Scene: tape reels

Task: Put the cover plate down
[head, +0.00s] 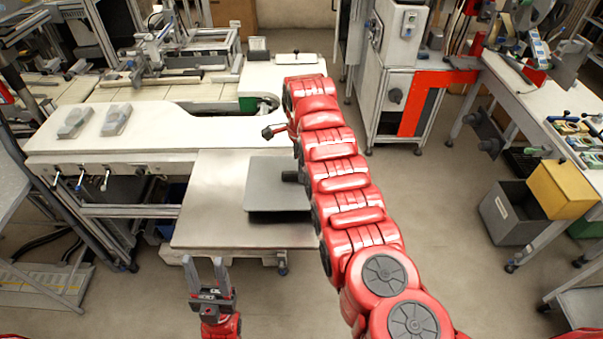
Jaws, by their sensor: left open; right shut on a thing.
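The cover plate appears to be the dark grey flat plate (270,198) over the light metal table top (212,215), left of my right arm. A short dark stub (290,176) on it runs behind the arm. I cannot tell if the plate rests on the table top or is just above it; a dark band shows along its near edge. My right arm reaches up from the lower right, and its gripper is hidden behind its red links. My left gripper (206,272) is open and empty, fingers pointing away, near the front edge of the table.
A white bench (180,135) with two grey blocks stands behind the metal table. A grey bin (510,212) and a yellow bin (563,190) are at the right, beside a white side table (540,105). The metal table top left of the plate is bare.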

